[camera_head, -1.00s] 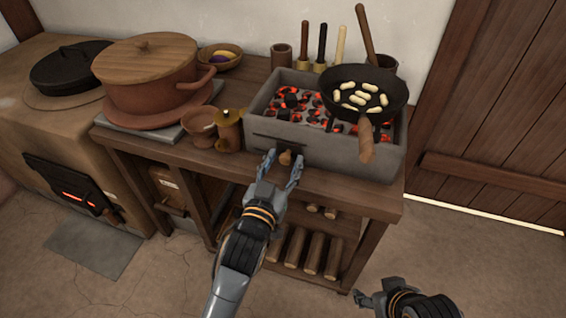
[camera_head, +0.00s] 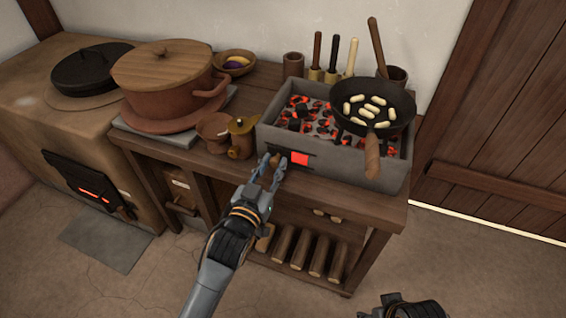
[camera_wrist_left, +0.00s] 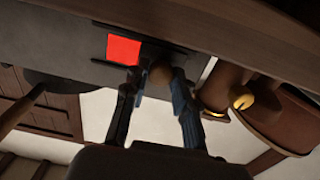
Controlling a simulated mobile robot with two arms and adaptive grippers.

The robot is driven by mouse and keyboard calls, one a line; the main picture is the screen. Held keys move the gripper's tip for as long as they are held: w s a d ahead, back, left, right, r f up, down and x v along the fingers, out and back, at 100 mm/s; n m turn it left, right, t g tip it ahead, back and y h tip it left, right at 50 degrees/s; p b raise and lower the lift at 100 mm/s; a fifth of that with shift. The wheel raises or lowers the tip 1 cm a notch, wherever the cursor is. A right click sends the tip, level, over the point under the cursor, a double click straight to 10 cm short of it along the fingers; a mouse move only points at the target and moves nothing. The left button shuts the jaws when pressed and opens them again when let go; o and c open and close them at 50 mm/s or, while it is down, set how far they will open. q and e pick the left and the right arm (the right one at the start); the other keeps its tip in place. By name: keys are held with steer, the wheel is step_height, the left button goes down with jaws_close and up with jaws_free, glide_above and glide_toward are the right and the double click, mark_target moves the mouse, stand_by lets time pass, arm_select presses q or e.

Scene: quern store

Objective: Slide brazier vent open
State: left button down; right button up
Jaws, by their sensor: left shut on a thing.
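The grey brazier (camera_head: 345,163) stands on the wooden table, full of glowing coals. A glowing red vent opening (camera_head: 299,158) shows in its front wall, just right of the wooden vent knob (camera_head: 276,159). My left gripper (camera_head: 270,171) is shut on the knob, at the left part of the brazier's front. In the left wrist view the knob (camera_wrist_left: 160,73) sits between the two fingers, with the red opening (camera_wrist_left: 123,49) beside it. The fingers partly cover the knob. My right gripper (camera_head: 400,306) is cut off by the bottom edge, away from the brazier.
A black pan (camera_head: 373,108) with pale pieces rests on the brazier, its handle (camera_head: 373,158) overhanging the front. Logs (camera_head: 300,250) lie on the lower shelf.

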arm_select(q)
steer(key=shift+w+a, duration=0.1)
steer(key=shift+a, duration=0.1)
arm_select(e)
steer(key=shift+d+f, duration=0.1)
steer(key=shift+f, duration=0.2)
arm_select(q)
steer(key=c, duration=1.1)
jaws_free()
steer(key=shift+a, duration=0.15)
arm_select(e)
steer(key=shift+w, duration=0.1)
arm_select(q)
steer(key=shift+s+f, duration=0.1)
steer(key=shift+s, duration=0.4)
steer(key=v, duration=1.1)
steer(key=shift+a, duration=0.15)
